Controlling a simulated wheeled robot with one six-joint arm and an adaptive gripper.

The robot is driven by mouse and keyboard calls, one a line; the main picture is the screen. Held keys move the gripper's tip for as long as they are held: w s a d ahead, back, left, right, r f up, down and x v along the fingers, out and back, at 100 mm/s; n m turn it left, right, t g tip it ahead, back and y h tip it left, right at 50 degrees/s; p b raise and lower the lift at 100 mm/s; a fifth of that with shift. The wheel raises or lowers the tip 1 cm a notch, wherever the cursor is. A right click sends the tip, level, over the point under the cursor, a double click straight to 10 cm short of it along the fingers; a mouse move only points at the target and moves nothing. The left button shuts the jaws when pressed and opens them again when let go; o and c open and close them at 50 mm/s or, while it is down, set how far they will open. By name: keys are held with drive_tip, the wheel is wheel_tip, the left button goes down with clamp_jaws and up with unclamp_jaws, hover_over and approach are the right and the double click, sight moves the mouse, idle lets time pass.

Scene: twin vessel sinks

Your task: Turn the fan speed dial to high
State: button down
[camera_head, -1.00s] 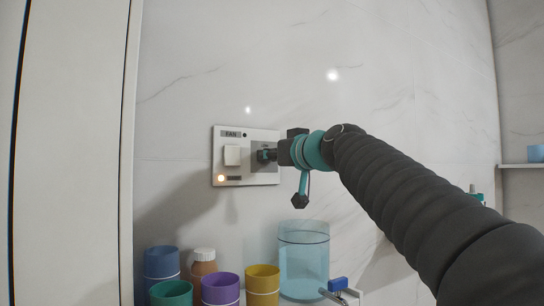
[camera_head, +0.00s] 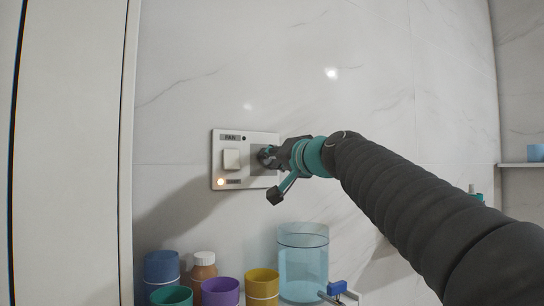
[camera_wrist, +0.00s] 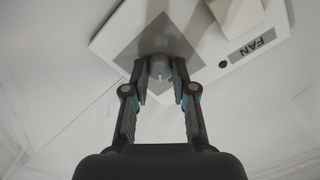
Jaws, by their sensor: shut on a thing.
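The fan panel (camera_head: 230,181) is a white plate on the marble wall, with a "FAN" label, a white rocker switch (camera_head: 232,159) and a lit orange lamp at its lower left. My gripper (camera_head: 266,156) reaches it from the right and covers most of the dial. In the wrist view my gripper (camera_wrist: 160,78) is shut on the grey dial (camera_wrist: 159,67), one finger on each side. The dial sits on a darker grey square (camera_wrist: 150,42) of the panel. A short light mark shows on the dial's face. I cannot read any speed markings.
Below the panel stand several coloured cups, among them a yellow one (camera_head: 262,284), a brown bottle with a white cap (camera_head: 204,268) and a clear blue container (camera_head: 303,262). A tall pale door or cabinet edge (camera_head: 70,150) is at the left. The wall around the panel is clear.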

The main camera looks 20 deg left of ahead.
drive_tip(key=shift+f+m+p, duration=0.1)
drive_tip(key=shift+m+p, duration=1.6)
drive_tip(key=shift+m, duration=3.3)
drive_tip(key=c, duration=1)
unclamp_jaws()
drive_tip(key=shift+o, duration=0.2)
drive_tip(key=v, duration=1.2)
